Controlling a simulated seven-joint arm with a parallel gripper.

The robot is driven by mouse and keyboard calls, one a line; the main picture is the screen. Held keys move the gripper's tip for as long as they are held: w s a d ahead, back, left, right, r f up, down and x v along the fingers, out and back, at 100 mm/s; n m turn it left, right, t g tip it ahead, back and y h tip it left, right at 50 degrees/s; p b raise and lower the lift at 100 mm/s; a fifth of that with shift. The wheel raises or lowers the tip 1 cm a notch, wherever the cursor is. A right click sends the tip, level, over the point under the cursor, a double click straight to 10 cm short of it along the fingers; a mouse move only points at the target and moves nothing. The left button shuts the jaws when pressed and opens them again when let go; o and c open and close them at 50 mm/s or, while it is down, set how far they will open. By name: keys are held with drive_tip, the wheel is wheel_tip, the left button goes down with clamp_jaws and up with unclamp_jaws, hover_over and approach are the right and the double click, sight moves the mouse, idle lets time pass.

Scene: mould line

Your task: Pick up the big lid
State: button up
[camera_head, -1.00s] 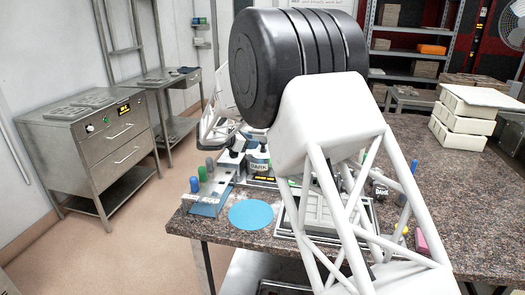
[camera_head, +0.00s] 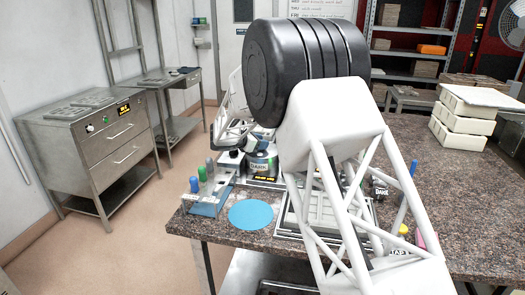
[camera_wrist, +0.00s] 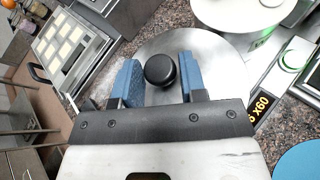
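The big lid (camera_wrist: 213,48) is a round silver metal disc with a black knob (camera_wrist: 160,70) in the wrist view. My gripper (camera_wrist: 160,78) is open, with its blue fingers on either side of the knob. Gaps show between the knob and both fingers. How far the fingertips are above the lid is hard to tell.
A blue round mat (camera_head: 251,214) lies near the table's front edge. A rack with coloured handles (camera_head: 208,195) stands left of it. A tray of pale blocks (camera_wrist: 67,47) shows at the wrist view's left. Stacked cream boxes (camera_head: 463,118) stand at the back right.

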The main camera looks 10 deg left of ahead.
drive_tip(key=c, duration=0.6)
drive_tip(key=shift+c, duration=0.2)
drive_tip(key=shift+r, duration=0.1)
drive_tip(key=shift+r, duration=0.8)
wheel_tip(320, 180, up, 2)
drive_tip(key=s+d, duration=0.3)
drive_tip(key=s, duration=0.4)
drive_tip(key=s+d+r, duration=0.1)
drive_tip(key=s+d, duration=0.2)
drive_tip(key=s, duration=0.4)
drive_tip(key=shift+s+d+r, duration=0.15)
drive_tip(key=shift+s+d, duration=0.1)
drive_tip(key=shift+s, duration=0.05)
